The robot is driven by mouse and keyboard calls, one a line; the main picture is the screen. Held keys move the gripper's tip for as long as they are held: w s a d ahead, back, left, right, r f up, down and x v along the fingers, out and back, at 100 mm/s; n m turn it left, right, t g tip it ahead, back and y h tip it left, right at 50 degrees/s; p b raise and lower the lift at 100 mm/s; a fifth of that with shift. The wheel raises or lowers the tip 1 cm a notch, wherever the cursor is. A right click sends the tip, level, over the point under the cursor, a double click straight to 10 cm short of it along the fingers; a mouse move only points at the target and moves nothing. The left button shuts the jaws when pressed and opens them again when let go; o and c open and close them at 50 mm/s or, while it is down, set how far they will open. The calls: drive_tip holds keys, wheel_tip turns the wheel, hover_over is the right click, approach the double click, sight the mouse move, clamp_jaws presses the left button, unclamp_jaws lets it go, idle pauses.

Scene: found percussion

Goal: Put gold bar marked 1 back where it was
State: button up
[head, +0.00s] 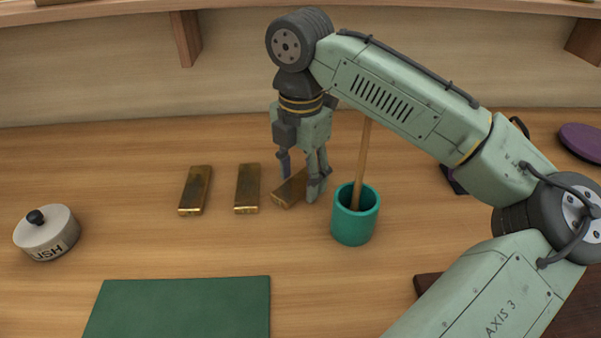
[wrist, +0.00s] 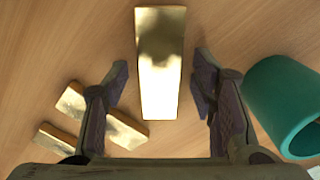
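Three gold bars are on the wooden table; no number can be read on any of them. The left bar (head: 195,190) and the middle bar (head: 247,188) lie side by side. The right bar (head: 288,189) is turned at an angle to them, partly hidden by my gripper (head: 300,181). In the wrist view, this right bar (wrist: 160,65) lies lengthwise between my gripper's fingers (wrist: 162,76), with a gap on each side. The gripper is open, pointing down and holding nothing. The other two bars show at the lower left, the middle one (wrist: 128,130) partly behind a finger.
A teal cup (head: 354,222) with a wooden stick (head: 363,160) stands close to the right of my gripper; the cup also shows in the wrist view (wrist: 285,105). A green mat (head: 180,310) and a white lidded pot (head: 47,235) are at the left. A shelf runs above.

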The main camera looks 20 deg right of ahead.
sight(300, 181)
wheel_tip(300, 181, up, 12)
drive_tip(key=shift+r, duration=0.2)
idle(0.5)
